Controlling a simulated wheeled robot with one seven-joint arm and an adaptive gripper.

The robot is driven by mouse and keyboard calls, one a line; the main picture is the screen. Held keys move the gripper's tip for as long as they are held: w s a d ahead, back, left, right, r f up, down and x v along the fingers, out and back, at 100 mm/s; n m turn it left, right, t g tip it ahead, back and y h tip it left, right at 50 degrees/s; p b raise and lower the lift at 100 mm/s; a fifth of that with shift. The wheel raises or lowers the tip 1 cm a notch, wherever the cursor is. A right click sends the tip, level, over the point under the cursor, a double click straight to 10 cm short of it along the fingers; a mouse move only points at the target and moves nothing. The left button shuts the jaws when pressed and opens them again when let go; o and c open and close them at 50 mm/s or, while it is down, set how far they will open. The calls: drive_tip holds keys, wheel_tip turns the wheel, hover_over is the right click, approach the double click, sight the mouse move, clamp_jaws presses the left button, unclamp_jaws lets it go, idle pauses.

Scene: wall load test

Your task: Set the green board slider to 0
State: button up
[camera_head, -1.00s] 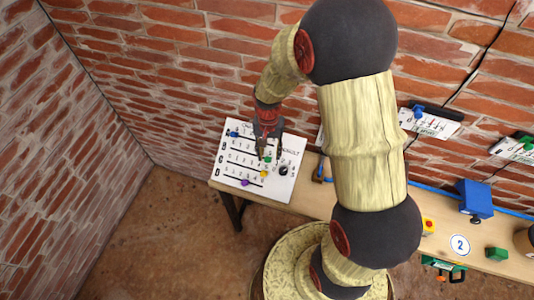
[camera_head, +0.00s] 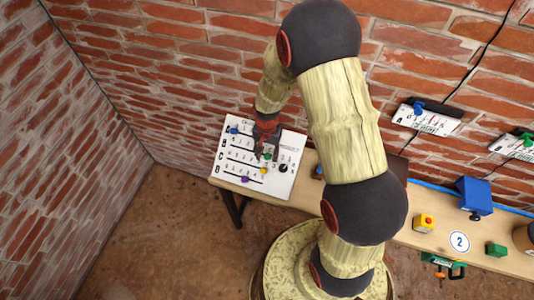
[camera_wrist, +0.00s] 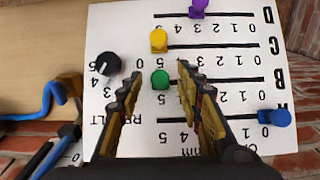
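The white slider board (camera_head: 285,187) lies on the left end of the bench, with lettered rows A to D; it fills much of the wrist view (camera_wrist: 105,25). The green slider (camera_wrist: 160,79) is on row B near the high-number end, around 5, and also shows in the head view (camera_head: 267,156). My gripper (camera_wrist: 160,70) is open, with one finger on each side of the green knob; contact is not visible. In the head view, my gripper (camera_head: 262,157) is over the board beside the green knob.
On the board, a yellow slider (camera_wrist: 158,40) is on row C, a purple one (camera_wrist: 199,8) on row D, a blue one (camera_wrist: 275,118) on row A. A black dial (camera_wrist: 108,64) sits beside the rows. A blue-handled tool (camera_wrist: 40,110) lies off the board.

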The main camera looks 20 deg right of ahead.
drive_tip(key=c, duration=0.4)
clamp_jaws()
idle(0.5)
